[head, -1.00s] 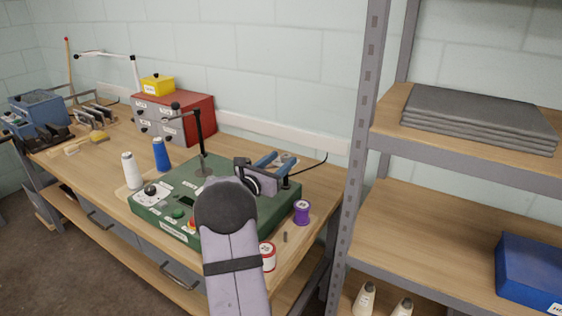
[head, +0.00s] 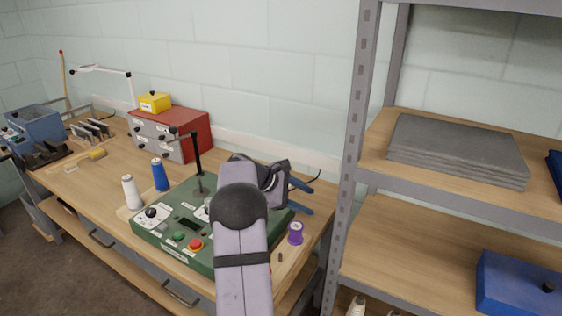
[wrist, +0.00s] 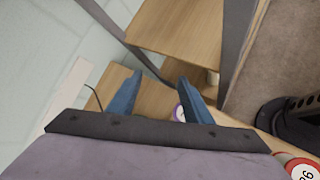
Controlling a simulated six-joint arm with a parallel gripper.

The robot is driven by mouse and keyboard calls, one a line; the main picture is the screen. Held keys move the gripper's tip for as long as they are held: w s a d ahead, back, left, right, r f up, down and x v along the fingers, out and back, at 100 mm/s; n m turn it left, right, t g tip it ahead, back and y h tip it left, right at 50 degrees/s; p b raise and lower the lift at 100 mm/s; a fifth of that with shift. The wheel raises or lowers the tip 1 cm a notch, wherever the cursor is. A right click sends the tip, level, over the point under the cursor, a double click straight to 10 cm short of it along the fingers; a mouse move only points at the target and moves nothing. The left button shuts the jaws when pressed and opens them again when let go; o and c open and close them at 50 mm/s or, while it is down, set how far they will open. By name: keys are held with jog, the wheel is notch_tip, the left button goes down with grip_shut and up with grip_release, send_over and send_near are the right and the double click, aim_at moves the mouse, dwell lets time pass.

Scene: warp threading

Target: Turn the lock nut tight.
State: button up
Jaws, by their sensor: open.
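My gripper (head: 310,199) is open, its two blue fingers apart beyond the right part of the green machine in the head view. In the wrist view my gripper (wrist: 160,78) shows nothing between its fingertips but bench and shelf background. The green machine (head: 165,244) sits on the bench with a red button, a green button and a small dark display on its top. My arm covers much of its right half. I cannot make out the lock nut in either view; whether it is behind my arm is not shown.
A purple spool (head: 295,233) stands on the bench right of the machine, near my fingers. A thin black post (head: 198,160) rises from the machine. White (head: 131,192) and blue (head: 160,175) thread cones stand left. A shelf upright (head: 353,150) stands right of the bench.

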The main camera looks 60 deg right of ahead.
jog(key=w+d+r+m+t+y+p, duration=0.3)
jog(key=w+r+m+t+y+p, duration=0.2)
jog(key=w+r+m+t+p, duration=0.3)
jog(key=r+t+p, duration=0.1)
jog(key=t+p, duration=0.1)
jog(key=p, duration=0.1)
jog(key=shift+w+m+y+p, duration=0.3)
jog(key=shift+w+m+p, duration=0.05)
jog(key=shift+m, duration=0.05)
jog(key=shift+f, duration=0.1)
jog(key=shift+p+x, duration=2.45)
jog(key=shift+x, duration=1.05)
jog(key=shift+d, duration=0.1)
